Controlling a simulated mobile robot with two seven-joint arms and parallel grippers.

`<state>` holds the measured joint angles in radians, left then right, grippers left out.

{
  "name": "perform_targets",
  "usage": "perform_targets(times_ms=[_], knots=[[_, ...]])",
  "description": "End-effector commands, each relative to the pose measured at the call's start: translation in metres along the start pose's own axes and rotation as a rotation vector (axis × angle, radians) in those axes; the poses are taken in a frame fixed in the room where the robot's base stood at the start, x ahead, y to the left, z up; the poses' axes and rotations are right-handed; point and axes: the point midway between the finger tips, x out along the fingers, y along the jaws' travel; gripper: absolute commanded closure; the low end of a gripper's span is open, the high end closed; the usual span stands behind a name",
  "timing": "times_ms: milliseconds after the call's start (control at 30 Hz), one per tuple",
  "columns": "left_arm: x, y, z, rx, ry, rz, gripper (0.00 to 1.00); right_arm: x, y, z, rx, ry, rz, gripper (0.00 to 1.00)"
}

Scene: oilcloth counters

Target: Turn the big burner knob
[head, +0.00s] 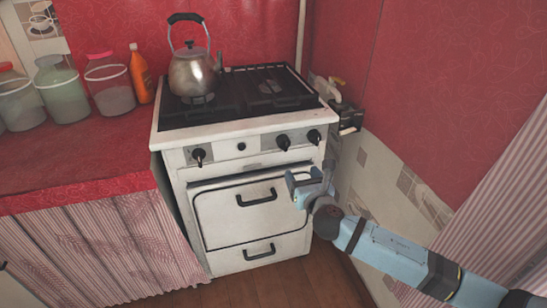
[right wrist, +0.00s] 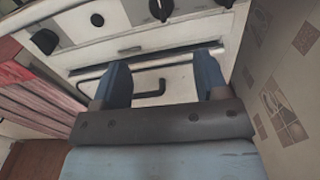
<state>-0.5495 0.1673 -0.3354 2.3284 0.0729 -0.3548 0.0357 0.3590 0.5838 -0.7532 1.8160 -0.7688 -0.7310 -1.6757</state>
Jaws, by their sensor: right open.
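The white stove (head: 222,218) has a front panel with a left black knob (head: 199,156), a middle-right black knob (head: 283,142) and a right black knob (head: 314,136). Which one is the big burner knob I cannot tell. The right wrist view shows the left knob (right wrist: 45,40), the middle-right knob (right wrist: 159,9) and part of the right knob (right wrist: 228,3) at the top edge. My right gripper (head: 304,180) is open and empty, below the two right knobs, in front of the oven door. It touches no knob. My left gripper is out of view.
A metal kettle (head: 193,72) stands on the left burner; the right burner (head: 270,88) is bare. The oven door handle (head: 257,198) sticks out near my right gripper. A tiled wall (head: 385,187) is close on the right. Jars (head: 110,90) and an orange bottle (head: 141,77) stand left.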

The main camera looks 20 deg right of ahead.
Motion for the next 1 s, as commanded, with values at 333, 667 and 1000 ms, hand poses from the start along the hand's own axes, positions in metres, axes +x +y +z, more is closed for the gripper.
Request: perform_targets(times_ms=[333, 667, 1000], knots=[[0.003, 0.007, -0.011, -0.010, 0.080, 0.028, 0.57, 0.039, -0.003, 0.002, -0.056, -0.022, -0.006, 0.33], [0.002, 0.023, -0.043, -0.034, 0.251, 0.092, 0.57, 0.108, -0.003, 0.002, -0.053, -0.020, -0.006, 0.33], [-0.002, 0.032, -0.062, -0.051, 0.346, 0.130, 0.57, 0.141, -0.003, 0.004, -0.053, -0.018, -0.004, 0.33]])
